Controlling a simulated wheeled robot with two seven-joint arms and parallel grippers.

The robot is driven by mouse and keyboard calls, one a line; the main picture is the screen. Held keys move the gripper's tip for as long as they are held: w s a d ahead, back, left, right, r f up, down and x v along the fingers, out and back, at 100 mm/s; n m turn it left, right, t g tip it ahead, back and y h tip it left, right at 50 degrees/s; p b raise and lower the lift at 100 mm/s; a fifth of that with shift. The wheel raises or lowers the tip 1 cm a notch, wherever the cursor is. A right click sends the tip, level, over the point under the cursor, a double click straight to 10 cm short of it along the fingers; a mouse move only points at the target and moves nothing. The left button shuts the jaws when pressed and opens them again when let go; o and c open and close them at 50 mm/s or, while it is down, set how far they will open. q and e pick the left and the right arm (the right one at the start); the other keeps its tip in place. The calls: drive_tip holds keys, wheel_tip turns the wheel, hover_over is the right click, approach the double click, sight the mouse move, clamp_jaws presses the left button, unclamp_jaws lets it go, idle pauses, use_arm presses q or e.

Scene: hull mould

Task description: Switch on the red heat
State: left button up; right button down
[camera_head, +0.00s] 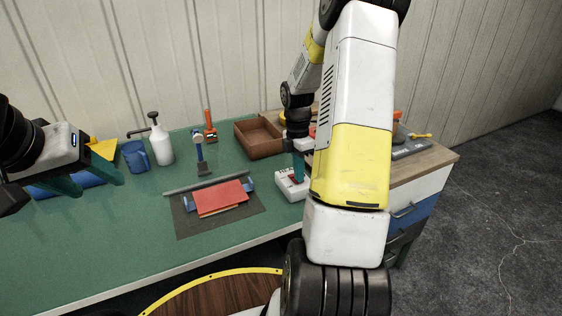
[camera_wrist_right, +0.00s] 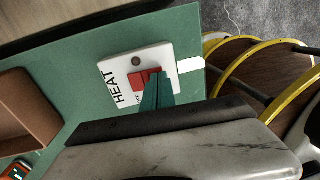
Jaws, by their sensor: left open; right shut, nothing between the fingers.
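The heat switch is a white box (camera_head: 287,189) on the green bench, partly behind my right arm in the head view. The right wrist view shows its white face (camera_wrist_right: 113,68) with the word HEAT, a red rocker (camera_wrist_right: 140,80) and a small dark round lamp (camera_wrist_right: 136,61) that looks unlit. My right gripper (camera_wrist_right: 153,84) is shut and empty, its teal fingertips at the red rocker and hiding part of it. I cannot tell whether they touch it. My left gripper (camera_head: 97,182) is open and empty at the far left.
A brown tray (camera_head: 259,138) stands just behind the switch box. A red board (camera_head: 220,197) lies on a dark mat (camera_head: 192,222) to its left. The bench front is clear.

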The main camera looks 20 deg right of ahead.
drive_tip(key=shift+s+f, duration=0.1)
drive_tip(key=shift+f, duration=0.2)
drive_tip(key=shift+r, duration=0.1)
drive_tip(key=shift+w+r, duration=0.3)
drive_tip(key=shift+w, duration=0.45)
